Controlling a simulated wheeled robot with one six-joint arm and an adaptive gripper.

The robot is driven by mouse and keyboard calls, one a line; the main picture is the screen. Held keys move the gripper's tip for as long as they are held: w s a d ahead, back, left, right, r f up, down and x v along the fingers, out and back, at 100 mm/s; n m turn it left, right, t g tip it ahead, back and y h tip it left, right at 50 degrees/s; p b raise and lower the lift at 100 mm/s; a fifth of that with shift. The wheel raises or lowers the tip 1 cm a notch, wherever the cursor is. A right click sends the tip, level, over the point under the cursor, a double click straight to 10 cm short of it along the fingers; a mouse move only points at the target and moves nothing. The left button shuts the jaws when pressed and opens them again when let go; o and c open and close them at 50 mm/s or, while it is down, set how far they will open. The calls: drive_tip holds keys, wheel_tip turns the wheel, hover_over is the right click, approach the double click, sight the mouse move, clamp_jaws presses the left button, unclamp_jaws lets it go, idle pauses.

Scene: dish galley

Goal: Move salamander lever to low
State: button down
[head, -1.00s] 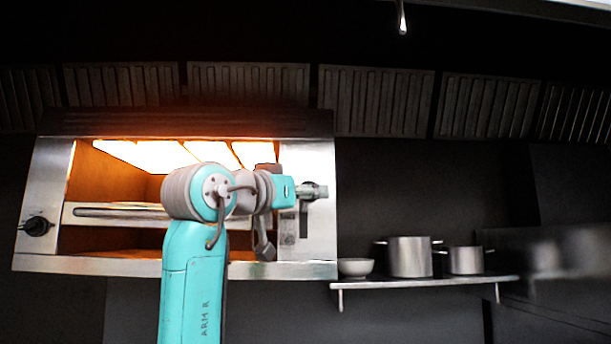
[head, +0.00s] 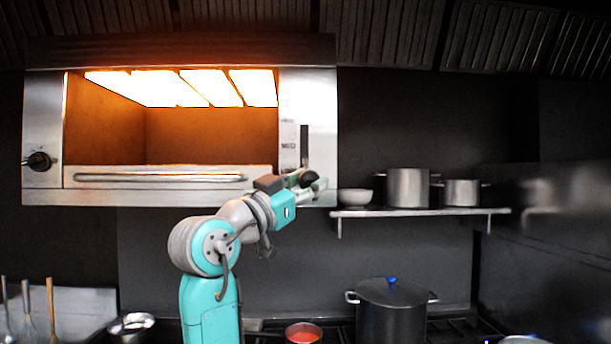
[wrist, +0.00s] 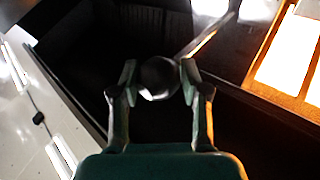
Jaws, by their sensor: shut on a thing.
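The salamander (head: 180,190) is a steel wall grill with glowing elements at the top of its open front. Its right panel has a dark vertical slot (head: 304,145) with small markings beside it, too small to read surely. The lever's dark round knob (head: 309,179) is at the slot's lower end. My gripper (head: 304,186) is at the knob, near the panel's bottom edge. In the wrist view, the fingers of my gripper (wrist: 158,80) are shut on the round knob (wrist: 159,80), one finger on each side.
A shelf (head: 420,212) to the right holds a white bowl (head: 355,196) and two steel pots. Below stand a dark lidded pot (head: 391,312) and a pan of red food (head: 303,333). A black dial (head: 38,161) is on the salamander's left panel.

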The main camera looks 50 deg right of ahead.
drive_tip(key=shift+s+d+f, duration=0.15)
drive_tip(key=shift+d+f, duration=0.1)
drive_tip(key=shift+f, duration=0.05)
drive_tip(key=c, duration=1)
unclamp_jaws()
drive_tip(key=o, duration=0.4)
drive_tip(key=shift+d, duration=0.2)
drive_tip(key=shift+a, duration=0.1)
drive_tip(key=shift+a+f, duration=0.1)
drive_tip(key=shift+a, duration=0.35)
drive_tip(key=v, duration=1.1)
